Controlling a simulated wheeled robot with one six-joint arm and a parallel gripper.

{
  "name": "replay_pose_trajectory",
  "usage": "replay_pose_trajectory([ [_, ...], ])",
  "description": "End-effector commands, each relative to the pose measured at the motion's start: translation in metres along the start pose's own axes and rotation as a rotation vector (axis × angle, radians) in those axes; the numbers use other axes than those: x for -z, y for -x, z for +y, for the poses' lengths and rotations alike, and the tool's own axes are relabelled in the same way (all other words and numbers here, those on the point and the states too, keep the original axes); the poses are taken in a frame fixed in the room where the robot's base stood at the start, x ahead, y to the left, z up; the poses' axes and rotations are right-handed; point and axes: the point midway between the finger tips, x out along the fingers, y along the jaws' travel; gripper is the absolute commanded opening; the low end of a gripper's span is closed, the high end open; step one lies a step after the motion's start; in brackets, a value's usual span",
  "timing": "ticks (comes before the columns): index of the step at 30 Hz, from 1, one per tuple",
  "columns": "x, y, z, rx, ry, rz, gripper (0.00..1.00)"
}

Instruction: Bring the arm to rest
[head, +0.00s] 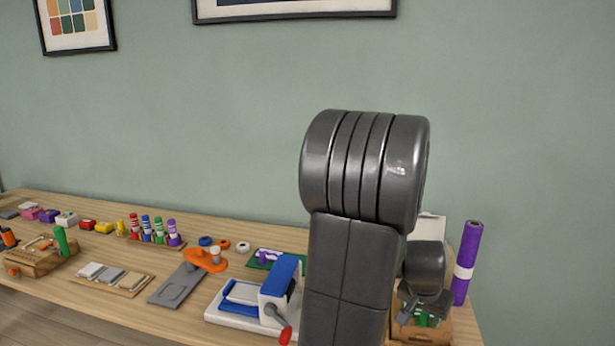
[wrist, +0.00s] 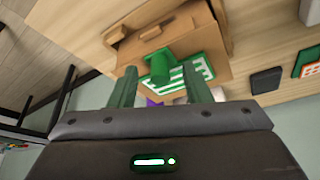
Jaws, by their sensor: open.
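My arm stands raised in front of the workbench (head: 125,305) in the head view. Its dark links hide part of the bench's right side. My gripper (head: 424,308) points down over a brown cardboard box at the right end of the bench. In the wrist view my gripper (wrist: 158,84) is open, its two fingers apart with nothing held between them. How far the fingertips are from these, I cannot tell.
A purple roll (head: 467,262) stands upright just right of my gripper. A blue-and-white machine with a red-handled crank (head: 280,295) stands left of my arm. Several markers (head: 153,230), an orange tool (head: 206,260) and a wooden caddy (head: 40,258) lie farther left. The space above the bench is free.

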Motion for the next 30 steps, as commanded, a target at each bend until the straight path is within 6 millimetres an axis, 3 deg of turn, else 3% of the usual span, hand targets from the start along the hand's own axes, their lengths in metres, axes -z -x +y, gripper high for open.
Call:
replay_pose_trajectory([
  [23, 0.002, 0.135, 0.000, 0.002, 0.001, 0.006, 0.44],
  [24, -0.001, 0.120, 0.000, -0.001, 0.001, -0.004, 0.44],
  [30, -0.001, 0.079, 0.001, -0.002, -0.001, -0.005, 0.44],
])
